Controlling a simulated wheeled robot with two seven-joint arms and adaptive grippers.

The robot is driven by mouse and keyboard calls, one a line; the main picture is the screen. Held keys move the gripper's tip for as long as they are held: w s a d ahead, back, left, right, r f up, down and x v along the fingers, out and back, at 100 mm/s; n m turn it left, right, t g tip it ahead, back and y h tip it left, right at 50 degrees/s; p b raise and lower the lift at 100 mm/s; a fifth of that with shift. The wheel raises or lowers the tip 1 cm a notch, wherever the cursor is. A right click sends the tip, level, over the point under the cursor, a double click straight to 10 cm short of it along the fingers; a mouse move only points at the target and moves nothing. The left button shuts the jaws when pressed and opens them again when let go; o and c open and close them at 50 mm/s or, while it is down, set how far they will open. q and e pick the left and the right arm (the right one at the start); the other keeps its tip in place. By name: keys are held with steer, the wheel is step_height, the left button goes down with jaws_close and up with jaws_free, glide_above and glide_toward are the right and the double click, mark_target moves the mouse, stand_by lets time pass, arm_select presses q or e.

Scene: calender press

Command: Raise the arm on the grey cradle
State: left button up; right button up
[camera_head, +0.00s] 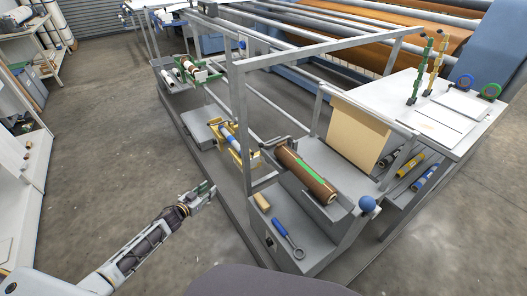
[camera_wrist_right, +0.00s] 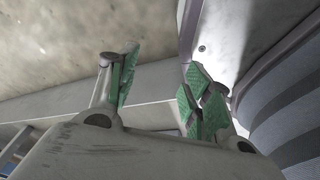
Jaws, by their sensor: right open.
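The grey cradle (camera_head: 339,216) stands on the near end of the grey machine frame in the head view. A brown roll with a green stripe (camera_head: 305,172) lies in it, tilted down to the right. A blue ball knob (camera_head: 368,204) sits at the cradle's right end; I cannot tell whether it belongs to the cradle's arm, or how that arm stands. My left gripper (camera_head: 207,189) is over the floor left of the frame, apart from the cradle; its jaw opening is unclear. My right gripper (camera_wrist_right: 158,84) is open and empty in the right wrist view, its green pads apart.
A tan block (camera_head: 262,201) and a blue-handled tool (camera_head: 287,237) lie on the grey ledge before the cradle. A yellow cradle (camera_head: 247,157) and a green cradle (camera_head: 209,75) stand farther back. An upright grey frame post (camera_head: 240,130) rises beside the ledge. The floor at left is clear.

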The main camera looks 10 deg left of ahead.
arm_select(q)
steer(key=w+d+r+m+h+b, duration=0.2)
steer(key=d+r, duration=0.1)
steer(key=r, duration=0.4)
steer(key=w+d+r+m+h+b, duration=0.1)
steer(key=d+r+h, duration=0.2)
steer(key=r, duration=0.3)
steer(key=m+g+h+b, duration=0.3)
steer(key=m+h, duration=0.2)
glide_toward(263, 146)
steer(key=s+a+f, duration=0.1)
steer(key=a, duration=0.2)
steer(key=shift+s, duration=0.15)
arm_select(e)
steer(key=w+f, duration=0.2)
steer(key=w, duration=0.4)
steer(key=shift+a+t, duration=0.15)
steer(key=shift+t, duration=0.15)
arm_select(q)
steer(key=shift+d, duration=0.15)
steer(key=shift+x, duration=6)
steer(key=shift+w+d, duration=0.4)
steer(key=shift+w, duration=0.25)
steer(key=shift+d, duration=0.1)
arm_select(e)
steer(key=shift+w+a+r, duration=0.3)
steer(key=shift+a+r, duration=0.2)
steer(key=shift+a, duration=0.05)
